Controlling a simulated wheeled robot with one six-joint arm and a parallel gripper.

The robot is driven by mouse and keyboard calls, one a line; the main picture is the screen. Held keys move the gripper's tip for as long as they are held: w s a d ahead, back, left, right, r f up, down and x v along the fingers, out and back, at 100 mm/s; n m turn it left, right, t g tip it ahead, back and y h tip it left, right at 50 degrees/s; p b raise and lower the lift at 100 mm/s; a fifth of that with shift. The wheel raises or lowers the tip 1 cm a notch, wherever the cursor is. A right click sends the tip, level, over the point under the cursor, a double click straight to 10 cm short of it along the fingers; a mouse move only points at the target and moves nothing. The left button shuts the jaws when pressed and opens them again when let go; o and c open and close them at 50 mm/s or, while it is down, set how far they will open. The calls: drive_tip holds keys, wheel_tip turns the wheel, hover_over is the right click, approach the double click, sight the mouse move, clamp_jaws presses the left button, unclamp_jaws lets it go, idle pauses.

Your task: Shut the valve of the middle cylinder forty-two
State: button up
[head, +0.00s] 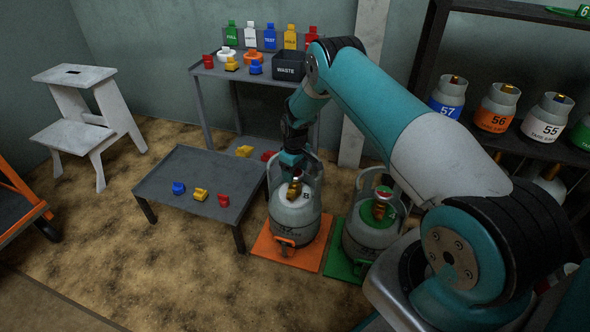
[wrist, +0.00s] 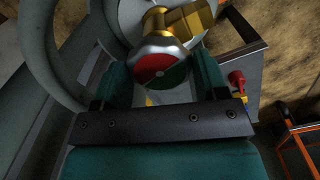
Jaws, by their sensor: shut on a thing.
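A grey gas cylinder (head: 293,218) stands upright on an orange mat, with a brass valve (head: 294,190) inside its collar. My gripper (head: 291,165) reaches down into the collar from above. In the wrist view my gripper (wrist: 162,76) is shut on the valve's handwheel (wrist: 160,68), with a finger on each side. The wheel's face is part red, part green, with a pale rim. The brass valve body (wrist: 188,20) shows beyond it. The fingertips are partly hidden in the head view.
A low grey table (head: 180,172) with coloured pieces is close at left. A shelf (head: 505,150) of cylinders is at right, and a white step stool (head: 85,110) far left.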

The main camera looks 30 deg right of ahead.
drive_tip(key=m, duration=0.4)
drive_tip(key=shift+w+m, duration=0.1)
drive_tip(key=shift+m, duration=0.2)
drive_tip(key=m, duration=0.5)
drive_tip(key=shift+d+m+p, duration=0.1)
drive_tip(key=shift+m+p, duration=0.2)
drive_tip(key=shift+p, duration=0.1)
drive_tip(key=m, duration=0.5)
drive_tip(key=shift+r, duration=0.1)
drive_tip(key=m, duration=0.5)
drive_tip(key=shift+d, duration=0.1)
drive_tip(key=shift+m, duration=0.3)
drive_tip(key=o, duration=0.9)
